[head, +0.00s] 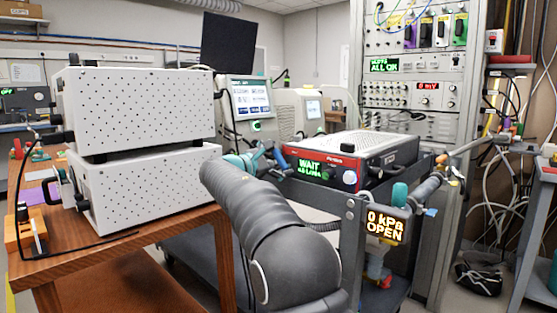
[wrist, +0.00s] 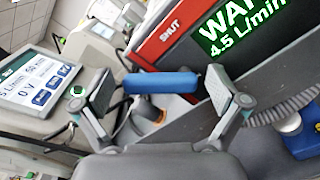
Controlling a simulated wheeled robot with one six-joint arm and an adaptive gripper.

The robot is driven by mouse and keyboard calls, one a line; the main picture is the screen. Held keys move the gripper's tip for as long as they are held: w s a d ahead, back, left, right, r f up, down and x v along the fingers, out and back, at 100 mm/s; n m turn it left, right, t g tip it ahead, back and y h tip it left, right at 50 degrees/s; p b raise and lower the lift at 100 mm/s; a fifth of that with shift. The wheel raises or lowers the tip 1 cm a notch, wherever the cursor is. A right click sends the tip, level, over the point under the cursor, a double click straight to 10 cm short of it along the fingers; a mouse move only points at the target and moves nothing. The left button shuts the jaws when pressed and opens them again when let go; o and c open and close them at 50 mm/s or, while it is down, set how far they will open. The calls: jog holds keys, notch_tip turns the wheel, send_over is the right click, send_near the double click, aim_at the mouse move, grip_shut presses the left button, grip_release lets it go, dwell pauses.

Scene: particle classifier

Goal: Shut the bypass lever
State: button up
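A lever with a blue handle (wrist: 160,82) lies level in the wrist view, between and just beyond my finger pads; an orange piece sits below it. I take it as the bypass lever, but no label naming it is readable. In the head view the blue handle (head: 279,157) shows beside the instrument's front. My gripper (wrist: 162,92) is open, with a pad on either side of the handle and gaps at both ends. In the head view my gripper (head: 250,160) is partly hidden by my arm. A red panel (wrist: 160,45) behind the handle reads SHUT.
A green display (head: 310,169) reads WAIT and, in the wrist view, 4.5 L/min. An amber display (head: 385,225) reads 0 kPa OPEN, near a teal handle (head: 399,194). Grey panels stand close to my gripper. White perforated boxes (head: 137,105) stand on a wooden table at left.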

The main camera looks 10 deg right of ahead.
jog(key=shift+w+a+n+p, duration=0.2)
jog(key=shift+n+p, duration=0.5)
jog(key=shift+n, duration=0.1)
jog(key=shift+w+a+f+n+p, duration=0.15)
jog(key=shift+n+p, duration=0.55)
jog(key=shift+n, duration=0.4)
jog(key=n, duration=0.1)
jog(key=n+p, duration=0.1)
jog(key=n, duration=0.1)
jog(key=f+n, duration=0.1)
jog(key=shift+w+a+p, duration=0.15)
jog(key=shift+w+p, duration=0.15)
jog(key=s+a+n, duration=0.1)
jog(key=s+a, duration=0.7)
jog(key=a, duration=0.3)
jog(key=s+d+f+m+g+y, duration=0.2)
jog(key=s+d+m, duration=0.3)
jog(key=s, duration=0.6)
jog(key=s+d+f+m+g+y, duration=0.3)
jog(key=s+d+f+m+y, duration=0.1)
jog(key=s+d, duration=0.6)
jog(key=s+m+y, duration=0.1)
jog(key=m, duration=0.1)
jog(key=shift+s+f+m+p, duration=0.2)
jog(key=shift+s+m+p, duration=0.1)
